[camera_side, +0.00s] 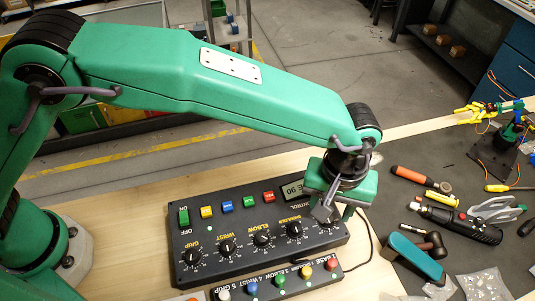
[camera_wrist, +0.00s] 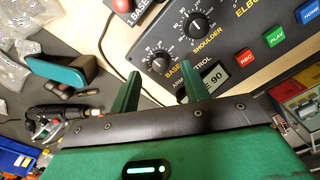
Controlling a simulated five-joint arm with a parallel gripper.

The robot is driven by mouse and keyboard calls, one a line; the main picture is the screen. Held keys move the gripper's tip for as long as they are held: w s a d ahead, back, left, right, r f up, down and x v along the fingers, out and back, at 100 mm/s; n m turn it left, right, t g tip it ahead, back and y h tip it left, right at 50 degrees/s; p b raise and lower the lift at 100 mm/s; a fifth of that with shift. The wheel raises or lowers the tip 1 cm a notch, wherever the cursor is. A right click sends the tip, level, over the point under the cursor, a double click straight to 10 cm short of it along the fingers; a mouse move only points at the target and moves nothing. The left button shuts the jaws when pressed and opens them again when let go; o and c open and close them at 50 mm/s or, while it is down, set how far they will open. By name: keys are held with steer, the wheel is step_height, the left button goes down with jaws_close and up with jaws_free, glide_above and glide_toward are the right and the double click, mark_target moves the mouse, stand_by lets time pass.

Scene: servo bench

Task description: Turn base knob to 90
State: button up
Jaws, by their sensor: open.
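The control box (camera_side: 190,262) is a dark panel with a row of dial knobs. Its base knob (camera_wrist: 160,64) is black with a white scale around it and shows in the wrist view just beyond my fingertips. My gripper (camera_wrist: 160,75) is open, with one green finger to each side of the base knob in that view; no contact is visible. In the side view my gripper (camera_side: 335,213) hangs over the right end of the box and largely hides the base knob. The display (camera_side: 292,190) reads 90; in the wrist view the display (camera_wrist: 212,77) is partly covered by a finger.
The shoulder knob (camera_wrist: 193,25) sits close beside the base knob. A strip of coloured buttons (camera_side: 279,280) lies in front of the box. A teal-topped block (camera_side: 417,258), a screwdriver (camera_side: 421,179) and a black power tool (camera_side: 458,222) lie on the dark mat to the right.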

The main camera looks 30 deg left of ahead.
steer(key=shift+r, duration=2.45)
steer(key=shift+w+a+r, duration=0.15)
steer(key=w+a+r+t, duration=0.1)
steer(key=a+r, duration=0.3)
steer(key=a, duration=0.4)
steer(key=w+a+r+h, duration=0.1)
steer(key=a+r, duration=0.4)
steer(key=a, duration=0.3)
steer(key=w+a+r+t, duration=0.1)
steer(key=a+r, duration=0.3)
steer(key=a, duration=0.5)
steer(key=s+a+m+t, duration=0.1)
steer(key=s+a, duration=0.6)
steer(key=a, duration=0.3)
steer(key=s+a+f+m+t+y, duration=0.1)
steer(key=s+a+t, duration=0.1)
steer(key=s+a, duration=0.5)
steer(key=a, duration=0.3)
steer(key=shift+s+a+f+t, duration=0.15)
steer(key=shift+s+f+t, duration=0.15)
steer(key=shift+c, duration=0.5)
